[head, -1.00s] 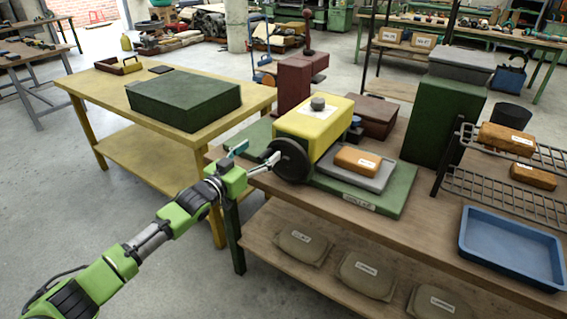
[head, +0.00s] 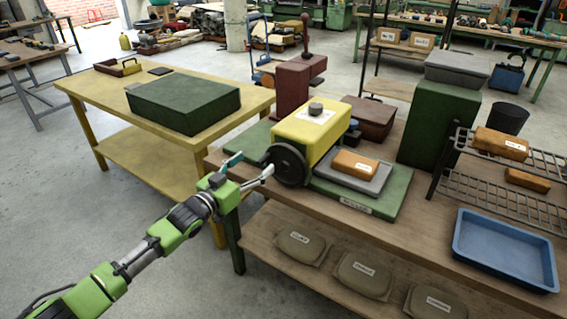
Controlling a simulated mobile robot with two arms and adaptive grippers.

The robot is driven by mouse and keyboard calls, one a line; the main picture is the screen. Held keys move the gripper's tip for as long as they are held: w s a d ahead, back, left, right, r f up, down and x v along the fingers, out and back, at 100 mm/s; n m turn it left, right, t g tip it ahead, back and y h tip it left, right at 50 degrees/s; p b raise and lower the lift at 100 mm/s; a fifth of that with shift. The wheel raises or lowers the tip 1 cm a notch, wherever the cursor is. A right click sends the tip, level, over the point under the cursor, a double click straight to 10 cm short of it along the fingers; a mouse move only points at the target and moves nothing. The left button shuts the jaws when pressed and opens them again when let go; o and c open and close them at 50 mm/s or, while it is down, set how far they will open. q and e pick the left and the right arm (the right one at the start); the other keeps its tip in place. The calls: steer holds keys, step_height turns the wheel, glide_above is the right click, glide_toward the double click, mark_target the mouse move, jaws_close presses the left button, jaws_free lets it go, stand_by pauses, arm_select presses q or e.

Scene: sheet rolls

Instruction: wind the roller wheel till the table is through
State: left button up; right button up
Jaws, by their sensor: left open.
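The sheet roller has a yellow body (head: 308,128) with a dark knob on top and stands on a green base on the wooden bench. Its black roller wheel (head: 290,165) is on the near left side. The flat grey table (head: 378,181) of the roller sits on the base to the right of the body, with an orange-brown block (head: 354,163) on it. My left gripper (head: 249,169) is open, just left of the wheel, with its pale finger close to the rim. I cannot tell whether it touches. My right gripper is out of view.
A dark red block (head: 292,88) and a green block (head: 437,120) stand behind on the bench. A wire rack (head: 500,195) and a blue tray (head: 507,248) are at the right. A yellow table (head: 90,89) with a green box (head: 184,103) stands at the left.

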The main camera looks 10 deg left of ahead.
arm_select(q)
steer(key=p+v, duration=0.3)
steer(key=v, duration=0.2)
steer(key=shift+s, duration=0.1)
steer(key=shift+f, duration=0.1)
stand_by(0.3)
steer(key=s+a+f+n+g+y, duration=0.15)
steer(key=s+f, duration=0.35)
steer(key=f, duration=0.7)
steer(key=s+a+f+g+y, duration=0.25)
steer(key=s+f, duration=0.35)
steer(key=f, duration=0.6)
steer(key=s+a+f+n+g+y, duration=0.1)
steer(key=s+f+g, duration=0.3)
steer(key=f, duration=0.9)
steer(key=s+d+f+g+y, duration=0.1)
steer(key=s+f+g, duration=0.1)
steer(key=s+f, duration=0.7)
steer(key=s+d+f+g, duration=0.2)
steer(key=s+f, duration=0.4)
steer(key=s, duration=0.8)
steer(key=s+d+f+g, duration=0.2)
steer(key=s+f, duration=0.1)
steer(key=s, duration=0.7)
steer(key=s+d+f+g, duration=0.2)
steer(key=s+d, duration=0.1)
steer(key=s, duration=0.8)
steer(key=shift+f+m, duration=0.4)
steer(key=shift+m, duration=0.05)
